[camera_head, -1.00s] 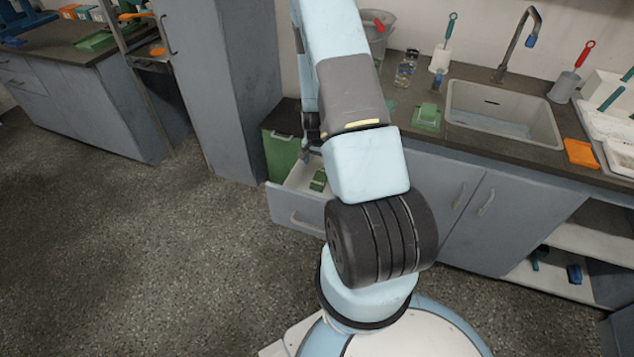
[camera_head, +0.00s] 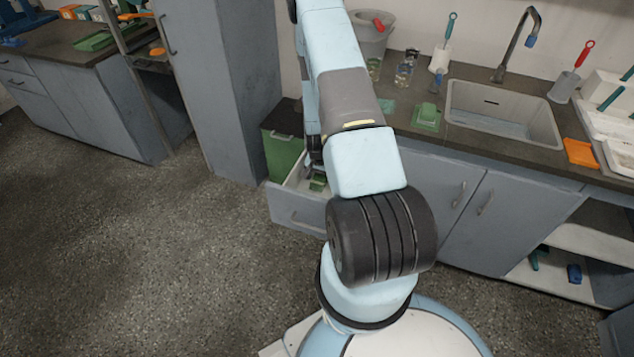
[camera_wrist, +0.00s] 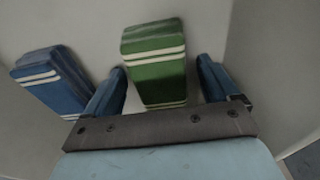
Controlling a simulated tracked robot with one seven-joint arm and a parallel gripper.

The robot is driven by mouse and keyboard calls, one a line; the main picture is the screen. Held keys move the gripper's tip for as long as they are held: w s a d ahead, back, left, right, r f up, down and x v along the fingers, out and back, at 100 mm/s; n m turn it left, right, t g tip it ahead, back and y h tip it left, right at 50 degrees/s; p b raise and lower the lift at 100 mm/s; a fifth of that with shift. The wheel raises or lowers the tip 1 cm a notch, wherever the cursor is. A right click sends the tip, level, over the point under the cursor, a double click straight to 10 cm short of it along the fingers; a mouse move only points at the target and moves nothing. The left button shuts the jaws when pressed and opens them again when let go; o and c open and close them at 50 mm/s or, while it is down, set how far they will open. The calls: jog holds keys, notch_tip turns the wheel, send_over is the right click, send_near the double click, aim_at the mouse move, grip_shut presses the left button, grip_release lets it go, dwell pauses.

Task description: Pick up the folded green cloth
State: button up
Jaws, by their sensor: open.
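The folded green cloth (camera_wrist: 155,62), with white stripes, lies in the open drawer in the wrist view. My gripper (camera_wrist: 160,85) is open, with one blue finger on each side of the cloth's near part. I cannot tell whether the fingers touch the cloth or how far above the drawer floor they are. A folded blue cloth (camera_wrist: 50,80) with white stripes lies to the left of my left finger.
The drawer's walls stand close around my gripper; one wall (camera_wrist: 270,70) rises on the right in the wrist view. A green bin (camera_head: 283,155) stands at the drawer's left. The counter with a sink (camera_head: 503,112) is above and to the right. The floor at left is clear.

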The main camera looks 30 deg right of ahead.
aim_at(322, 176)
jog(key=shift+c, duration=0.2)
jog(key=c, duration=1)
jog(key=shift+r, duration=0.25)
jog(key=r, duration=0.3)
jog(key=shift+s+r, duration=0.15)
jog(key=shift+s, duration=0.05)
jog(key=s+d+r, duration=0.2)
jog(key=s+r, duration=0.7)
jog(key=s, duration=0.4)
jog(key=shift+s, duration=0.2)
jog(key=shift+d+r, duration=0.1)
